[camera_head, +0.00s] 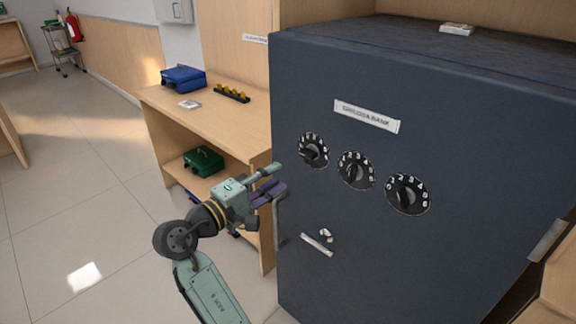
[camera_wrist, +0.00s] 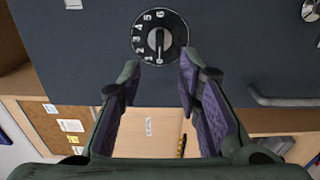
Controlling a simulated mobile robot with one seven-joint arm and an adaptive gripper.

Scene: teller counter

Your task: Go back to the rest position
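My gripper (camera_head: 275,182) is in front of the left part of the dark blue safe (camera_head: 300,230), near its handle (camera_head: 280,222). In the wrist view, my gripper (camera_wrist: 158,80) has its two fingers apart with nothing between them. A numbered dial (camera_wrist: 160,37) shows just beyond the fingertips, and they look apart from it. In the head view the safe front carries three black dials: left (camera_head: 313,151), middle (camera_head: 356,170) and right (camera_head: 408,194). A key-like piece (camera_head: 326,235) sits in the front below them.
A wooden counter (camera_head: 160,98) stands left of the safe, with a blue box (camera_head: 183,78) and a black strip with yellow pieces (camera_head: 232,94) on top. A green box (camera_head: 203,160) is on its shelf. The tiled floor (camera_head: 70,190) at the left is open.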

